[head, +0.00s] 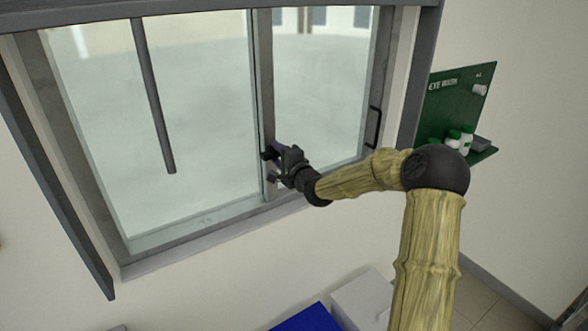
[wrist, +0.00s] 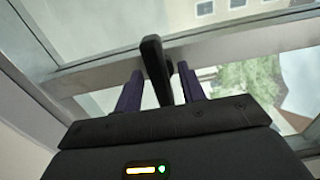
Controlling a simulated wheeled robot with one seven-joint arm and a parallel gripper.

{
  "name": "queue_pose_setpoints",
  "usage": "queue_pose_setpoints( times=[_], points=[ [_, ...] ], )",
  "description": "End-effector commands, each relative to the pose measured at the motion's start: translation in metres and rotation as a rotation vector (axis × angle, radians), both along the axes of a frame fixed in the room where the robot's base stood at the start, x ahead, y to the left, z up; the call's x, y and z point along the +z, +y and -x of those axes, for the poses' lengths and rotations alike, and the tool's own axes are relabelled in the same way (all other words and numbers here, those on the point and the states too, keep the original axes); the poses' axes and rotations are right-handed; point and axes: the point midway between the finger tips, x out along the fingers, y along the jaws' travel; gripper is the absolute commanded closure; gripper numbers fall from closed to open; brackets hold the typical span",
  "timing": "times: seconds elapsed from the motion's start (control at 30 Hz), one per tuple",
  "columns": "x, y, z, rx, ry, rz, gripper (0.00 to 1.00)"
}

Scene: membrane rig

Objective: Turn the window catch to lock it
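The window catch is a dark lever (wrist: 154,62) on the grey window frame (wrist: 215,44) in the wrist view. It stands between the two purple fingers of my gripper (wrist: 160,83), with a narrow gap showing on each side. My gripper is open around the catch, and I see no clear contact. In the head view my gripper (head: 278,152) is at the middle upright of the window (head: 266,90). There the catch is mostly hidden by the gripper and too small to make out.
A dark rod (head: 152,95) hangs in front of the left pane. A black pull handle (head: 373,127) is on the right window frame. A green eye wash board (head: 455,105) with bottles is on the right wall. A white box (head: 362,300) and a blue object (head: 308,320) are below.

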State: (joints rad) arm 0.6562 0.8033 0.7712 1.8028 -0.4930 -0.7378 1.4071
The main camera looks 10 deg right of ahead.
Motion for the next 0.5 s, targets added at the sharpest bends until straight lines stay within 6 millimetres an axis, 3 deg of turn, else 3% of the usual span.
queue_pose_setpoints(
  times=[0.5],
  points=[
    [-0.003,-0.028,0.085,-0.002,0.001,0.003,0.6]
  ],
)
